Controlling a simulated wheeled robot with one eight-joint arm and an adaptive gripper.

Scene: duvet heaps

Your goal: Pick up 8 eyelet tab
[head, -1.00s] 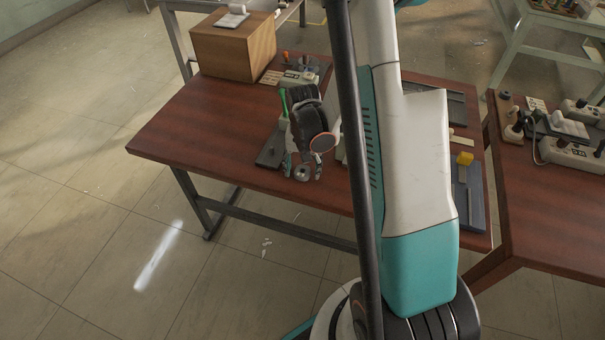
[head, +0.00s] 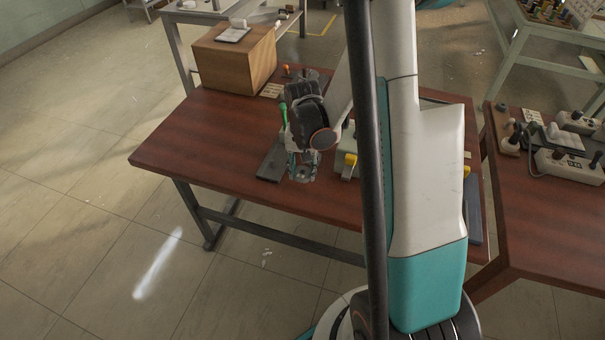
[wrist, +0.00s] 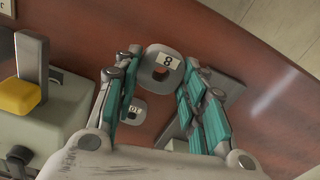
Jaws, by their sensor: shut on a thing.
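The eyelet tab marked 8 (wrist: 161,66) is a grey rounded piece with a hole and a white label, seen at the top middle of the wrist view. My gripper (wrist: 160,78) is shut on it, with a teal-padded finger on either side. In the head view my gripper (head: 301,175) is over the front part of the brown table, and the tab shows only as a small grey shape between the fingertips. In the wrist view a smaller-looking grey eyelet piece with a white label (wrist: 132,110) lies below the held tab; its marking is hard to read.
A dark flat plate (head: 272,163) lies left of my gripper on the table (head: 190,130). A pale box with a yellow knob (head: 347,170) stands to its right. A wooden box (head: 233,55) is at the back left. The table's left part is clear.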

